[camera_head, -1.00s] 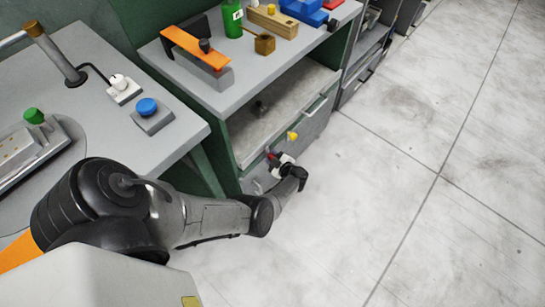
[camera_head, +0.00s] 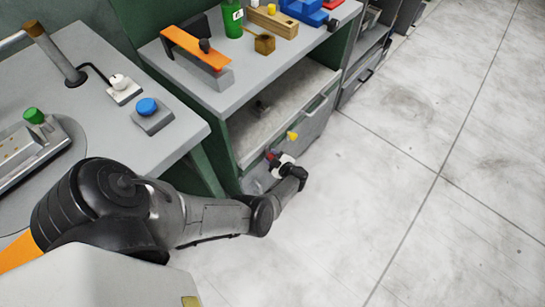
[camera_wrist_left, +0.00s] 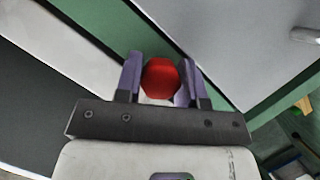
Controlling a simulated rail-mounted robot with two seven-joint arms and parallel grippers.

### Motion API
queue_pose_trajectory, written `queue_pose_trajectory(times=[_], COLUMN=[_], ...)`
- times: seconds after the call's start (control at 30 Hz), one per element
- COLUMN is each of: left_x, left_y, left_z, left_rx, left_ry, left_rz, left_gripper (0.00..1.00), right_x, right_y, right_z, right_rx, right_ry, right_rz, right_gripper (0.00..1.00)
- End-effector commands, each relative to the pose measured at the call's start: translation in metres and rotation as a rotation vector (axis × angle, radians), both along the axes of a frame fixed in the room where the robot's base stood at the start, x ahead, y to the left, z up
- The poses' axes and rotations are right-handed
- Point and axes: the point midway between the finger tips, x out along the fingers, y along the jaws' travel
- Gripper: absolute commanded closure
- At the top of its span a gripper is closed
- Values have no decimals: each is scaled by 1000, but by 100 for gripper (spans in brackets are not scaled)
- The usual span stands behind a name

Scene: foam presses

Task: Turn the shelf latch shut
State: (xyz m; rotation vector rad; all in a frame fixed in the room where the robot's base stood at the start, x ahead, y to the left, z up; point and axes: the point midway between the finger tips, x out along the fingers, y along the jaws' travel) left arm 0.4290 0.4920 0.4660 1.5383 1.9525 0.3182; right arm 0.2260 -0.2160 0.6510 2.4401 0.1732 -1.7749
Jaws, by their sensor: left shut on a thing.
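A red knob (camera_wrist_left: 160,79), which I take to be the handle of the shelf latch, shows between the two purple-grey fingers of my left gripper (camera_wrist_left: 159,85) in the left wrist view. The fingers are shut on it, one on each side. In the head view the left gripper (camera_head: 275,158) is low at the front of the shelf unit, and a little red (camera_head: 270,155) shows at its tip. The rest of the latch is hidden by the gripper. My right gripper is not in view.
The shelf unit (camera_head: 228,98) has a grey top with an orange lever (camera_head: 192,46), a green bottle (camera_head: 232,18) and a wooden block (camera_head: 272,22). A yellow piece (camera_head: 292,135) sticks out at its front. A workbench (camera_head: 185,125) stands left. Floor at right is clear.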

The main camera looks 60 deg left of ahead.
Motion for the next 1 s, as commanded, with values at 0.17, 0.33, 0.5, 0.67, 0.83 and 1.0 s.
queue_pose_trajectory(times=[0.17,0.33,0.5,0.67,0.83,1.0], left_x=[2,1,1,0,1,5], left_y=[2,1,1,0,-6,-31], left_z=[4,4,2,1,4,14], left_rx=[8,7,4,2,0,-1], left_ry=[-2,-2,-1,-1,0,-1], left_rz=[2,2,1,1,0,-2], left_gripper=[88,53,39,39,39,39], right_x=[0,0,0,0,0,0], right_y=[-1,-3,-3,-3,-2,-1], right_z=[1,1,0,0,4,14], right_rx=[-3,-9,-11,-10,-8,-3], right_ry=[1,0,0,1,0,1], right_rz=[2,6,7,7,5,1], right_gripper=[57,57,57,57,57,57])
